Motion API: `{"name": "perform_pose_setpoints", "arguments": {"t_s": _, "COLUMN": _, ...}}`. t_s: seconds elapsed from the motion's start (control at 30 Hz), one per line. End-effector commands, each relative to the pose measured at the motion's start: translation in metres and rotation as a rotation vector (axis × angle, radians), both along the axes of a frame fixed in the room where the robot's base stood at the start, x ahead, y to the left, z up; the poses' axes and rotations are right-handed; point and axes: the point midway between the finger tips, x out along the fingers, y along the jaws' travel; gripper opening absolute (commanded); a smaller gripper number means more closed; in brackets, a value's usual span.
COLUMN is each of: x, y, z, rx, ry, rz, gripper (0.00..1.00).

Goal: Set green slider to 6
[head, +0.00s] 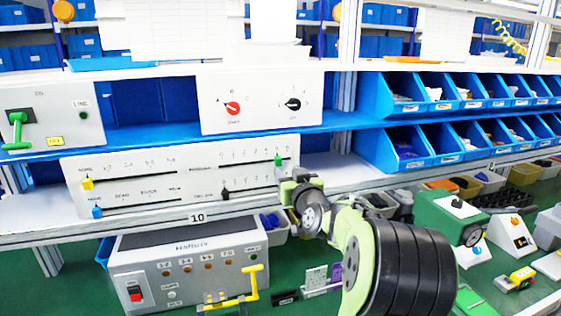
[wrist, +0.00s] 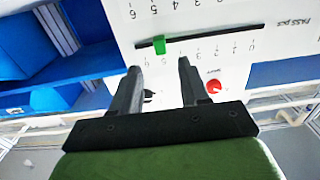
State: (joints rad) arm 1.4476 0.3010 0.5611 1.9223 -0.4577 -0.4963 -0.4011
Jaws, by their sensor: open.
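The green slider (head: 278,160) is a small knob near the right end of the upper right slot on the grey slider panel (head: 120,163). In the wrist view, which is turned upside down, the green slider (wrist: 160,45) sits near the 5 mark, a little short of the slot's 6 end. My gripper (wrist: 160,66) is open and empty. Its two fingertips are spread to either side of the knob's line but appear apart from it. In the head view my gripper (head: 290,187) is at the panel's right edge, partly hidden by my arm.
A black slider (head: 225,194) is below, with yellow (head: 87,183) and blue (head: 97,211) sliders left. A panel with a red knob (head: 233,108) and a black knob (head: 293,104) stands above. Blue bins (head: 408,148) are to the right.

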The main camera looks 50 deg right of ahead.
Motion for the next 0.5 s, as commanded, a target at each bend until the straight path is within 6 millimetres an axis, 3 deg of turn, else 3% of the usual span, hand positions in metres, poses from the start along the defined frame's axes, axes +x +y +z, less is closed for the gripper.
{"name": "perform_pose_setpoints", "arguments": {"t_s": 0.2, "x": 0.044, "y": -0.023, "z": 0.001, "rx": 0.003, "ry": -0.001, "rz": 0.002, "gripper": 0.45}}
{"name": "perform_pose_setpoints", "arguments": {"t_s": 0.5, "x": 0.060, "y": -0.033, "z": 0.000, "rx": 0.000, "ry": 0.001, "rz": -0.001, "gripper": 0.45}}
